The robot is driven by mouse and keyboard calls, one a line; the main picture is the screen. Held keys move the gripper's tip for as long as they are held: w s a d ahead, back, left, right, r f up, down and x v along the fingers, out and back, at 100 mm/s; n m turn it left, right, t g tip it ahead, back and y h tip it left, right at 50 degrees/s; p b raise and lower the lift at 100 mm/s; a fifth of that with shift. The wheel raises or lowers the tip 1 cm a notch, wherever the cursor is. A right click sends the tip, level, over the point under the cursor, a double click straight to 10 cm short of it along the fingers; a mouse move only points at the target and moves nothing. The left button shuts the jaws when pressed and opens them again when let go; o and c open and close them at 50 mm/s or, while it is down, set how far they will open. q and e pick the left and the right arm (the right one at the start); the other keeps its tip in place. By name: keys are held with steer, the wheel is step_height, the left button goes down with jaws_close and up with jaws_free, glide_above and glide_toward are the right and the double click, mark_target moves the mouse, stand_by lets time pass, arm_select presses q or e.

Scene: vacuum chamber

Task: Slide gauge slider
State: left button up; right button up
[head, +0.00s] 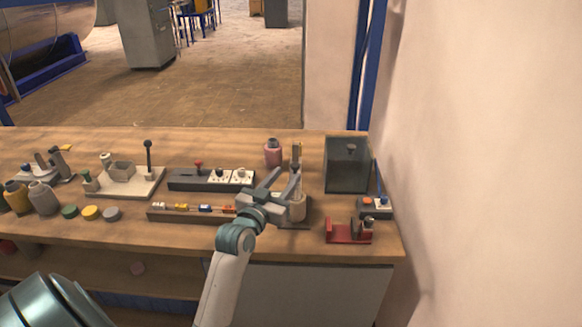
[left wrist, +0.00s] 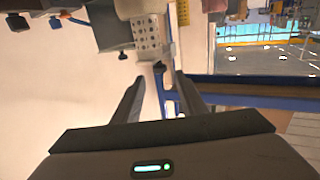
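A light upright post (head: 297,153) stands on the bench at the right of the middle, with a pale cylindrical part (head: 298,207) low in front of it. This may be the gauge and its slider, but my gripper partly covers it and I cannot tell for sure. My left gripper (head: 279,173) is in front of it with its fingers apart. In the left wrist view both fingers (left wrist: 160,82) are spread, and nothing is held between them. Contact with the post cannot be made out. My right gripper is not in view.
Left of my gripper lie a rail with small coloured blocks (head: 182,208) and a dark switch panel (head: 185,181). A pink bottle (head: 273,152) stands behind. A dark clear box (head: 347,172), a red bracket (head: 347,232) and a button box (head: 375,206) are to the right, near the wall.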

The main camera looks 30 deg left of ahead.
mark_target(293, 168)
arm_select(q)
steer(key=w, duration=0.3)
steer(key=shift+w+a+p, duration=0.25)
steer(key=shift+p, duration=0.05)
steer(key=shift+w+a, duration=0.1)
steer(key=shift+w, duration=0.3)
